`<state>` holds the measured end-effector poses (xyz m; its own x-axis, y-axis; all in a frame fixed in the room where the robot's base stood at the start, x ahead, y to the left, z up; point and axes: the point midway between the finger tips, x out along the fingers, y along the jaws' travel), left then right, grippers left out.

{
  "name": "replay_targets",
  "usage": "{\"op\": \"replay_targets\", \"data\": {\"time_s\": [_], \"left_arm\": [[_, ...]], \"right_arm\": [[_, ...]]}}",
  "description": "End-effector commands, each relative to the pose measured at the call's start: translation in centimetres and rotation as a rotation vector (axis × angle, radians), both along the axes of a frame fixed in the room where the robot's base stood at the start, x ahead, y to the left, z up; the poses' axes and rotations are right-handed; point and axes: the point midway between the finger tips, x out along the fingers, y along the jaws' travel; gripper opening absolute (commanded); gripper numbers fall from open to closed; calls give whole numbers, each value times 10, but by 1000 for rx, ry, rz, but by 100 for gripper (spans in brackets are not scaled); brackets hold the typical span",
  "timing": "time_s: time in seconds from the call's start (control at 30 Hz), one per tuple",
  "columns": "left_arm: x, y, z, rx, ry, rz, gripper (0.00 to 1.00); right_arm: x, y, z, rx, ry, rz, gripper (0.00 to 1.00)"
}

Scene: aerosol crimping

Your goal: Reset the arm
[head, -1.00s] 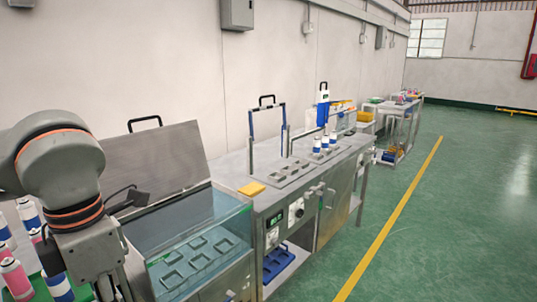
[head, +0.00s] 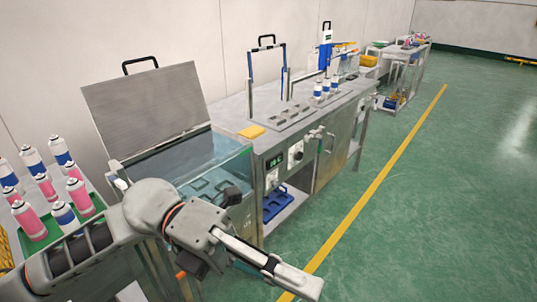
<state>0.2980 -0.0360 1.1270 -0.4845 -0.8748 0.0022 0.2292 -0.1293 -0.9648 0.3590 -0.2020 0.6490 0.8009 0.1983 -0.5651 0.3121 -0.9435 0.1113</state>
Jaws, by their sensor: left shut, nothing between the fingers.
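My left arm comes in from the lower left and crosses in front of the open water tank (head: 240,160). My left gripper (head: 302,283) is at the lower middle, shut and empty. It points down to the right, over the green floor in front of the bench, apart from the tank and cabinet. My right gripper is not in view.
Pink and blue-white aerosol cans (head: 60,151) stand in a green tray (head: 96,200) at left. The tank's lid (head: 150,108) stands raised. A steel bench (head: 285,132) holds a yellow block (head: 252,131) and several blue-white cans (head: 326,87). The floor (head: 450,200) at right is clear.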

Motion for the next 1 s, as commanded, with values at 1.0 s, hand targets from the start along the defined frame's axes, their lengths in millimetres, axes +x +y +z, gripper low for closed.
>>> {"op": "replay_targets", "data": {"time_s": [1.0], "left_arm": [[170, 183, -343, -468, 1712, 1451, 0]], "right_arm": [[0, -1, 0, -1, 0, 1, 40]]}}
